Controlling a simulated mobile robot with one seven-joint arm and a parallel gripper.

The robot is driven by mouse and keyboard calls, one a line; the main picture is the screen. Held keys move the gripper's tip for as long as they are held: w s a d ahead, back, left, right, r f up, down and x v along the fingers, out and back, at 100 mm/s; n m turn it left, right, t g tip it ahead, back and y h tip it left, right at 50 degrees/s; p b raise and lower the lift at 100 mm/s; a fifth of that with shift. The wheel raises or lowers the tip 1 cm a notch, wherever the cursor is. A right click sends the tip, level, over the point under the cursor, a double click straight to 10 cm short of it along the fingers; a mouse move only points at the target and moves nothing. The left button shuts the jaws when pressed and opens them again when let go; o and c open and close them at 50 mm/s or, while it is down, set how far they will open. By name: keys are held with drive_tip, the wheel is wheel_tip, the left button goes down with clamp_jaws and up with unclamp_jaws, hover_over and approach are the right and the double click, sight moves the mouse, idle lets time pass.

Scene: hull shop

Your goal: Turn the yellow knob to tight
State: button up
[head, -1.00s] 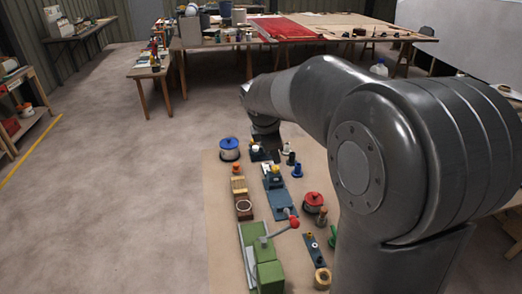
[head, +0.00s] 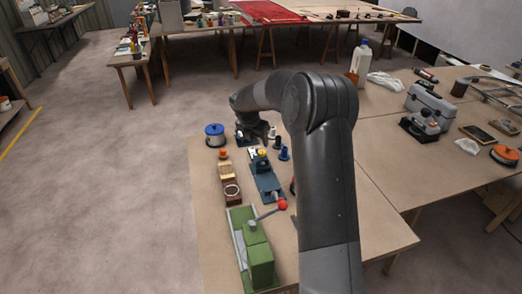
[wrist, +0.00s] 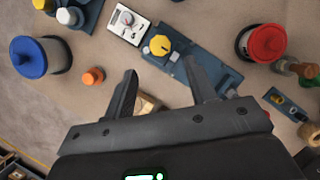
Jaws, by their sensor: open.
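The yellow knob (wrist: 160,44) is a round cap with a small tab, on a long blue base (wrist: 212,62) in the wrist view. In the head view the yellow knob (head: 262,153) sits at the far end of the blue base (head: 268,181) on the near table. My gripper (wrist: 160,68) is open and empty, its fingers pointing toward the knob and the base. The knob shows beyond the gap between the fingertips, apart from them. In the head view my gripper is dark and small at the end of the arm, and its fingers are hard to make out.
A white meter with a dial (wrist: 128,21) lies beside the knob. A blue-lidded pot (wrist: 41,57), an orange knob (wrist: 93,76) and a red-lidded pot (wrist: 262,43) stand around. A green press with a red-balled lever (head: 257,255) stands nearer.

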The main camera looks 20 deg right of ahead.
sight(262, 151)
drive_tip(key=x, duration=0.8)
drive_tip(key=c, duration=0.9)
drive_tip(key=shift+c, duration=0.2)
